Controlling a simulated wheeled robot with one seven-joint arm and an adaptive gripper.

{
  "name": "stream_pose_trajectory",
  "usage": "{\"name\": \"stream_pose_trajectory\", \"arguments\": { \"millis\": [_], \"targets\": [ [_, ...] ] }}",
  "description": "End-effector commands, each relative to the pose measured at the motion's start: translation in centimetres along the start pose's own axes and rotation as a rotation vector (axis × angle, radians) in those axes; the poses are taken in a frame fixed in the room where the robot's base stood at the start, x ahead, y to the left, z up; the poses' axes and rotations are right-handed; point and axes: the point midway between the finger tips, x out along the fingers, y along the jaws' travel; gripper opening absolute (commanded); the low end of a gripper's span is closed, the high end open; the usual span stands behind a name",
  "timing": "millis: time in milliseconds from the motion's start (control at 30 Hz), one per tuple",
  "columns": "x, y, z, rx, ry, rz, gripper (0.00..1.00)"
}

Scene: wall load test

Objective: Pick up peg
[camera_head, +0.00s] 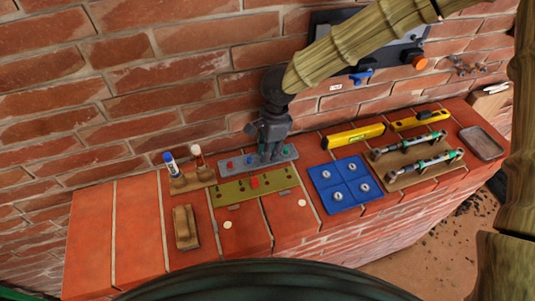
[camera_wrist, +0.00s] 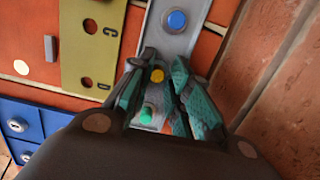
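A grey strip (camera_head: 222,169) on the brick ledge holds coloured pegs. A red peg (camera_head: 230,165) and a blue peg (camera_head: 249,160) stand in its left half, and a green peg (camera_head: 285,150) near its right end. In the wrist view, a yellow peg (camera_wrist: 157,75) shows between the fingertips of my gripper (camera_wrist: 162,62). The green peg (camera_wrist: 146,115) shows further back between the fingers, and the blue peg (camera_wrist: 177,20) lies beyond the tips. My gripper is over the strip with its fingers apart. Whether a finger touches the yellow peg is unclear.
A blue tile (camera_head: 325,195), yellow levels (camera_head: 352,136), and a wooden rack (camera_head: 408,176) are to the right. Markers (camera_head: 171,164) stand at left. The brick wall is close behind.

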Motion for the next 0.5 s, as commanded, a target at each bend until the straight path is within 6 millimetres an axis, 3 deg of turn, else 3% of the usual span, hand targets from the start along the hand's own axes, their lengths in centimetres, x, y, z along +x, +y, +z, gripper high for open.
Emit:
{"name": "stream_pose_trajectory", "arguments": {
  "millis": [167,300,500],
  "targets": [
    [0.04,0.02,-0.04,0.000,0.000,0.000,0.19],
    [0.02,0.03,-0.03,0.000,0.000,0.000,0.00],
    [0.03,0.03,-0.05,0.000,0.000,0.000,0.00]
  ]
}}
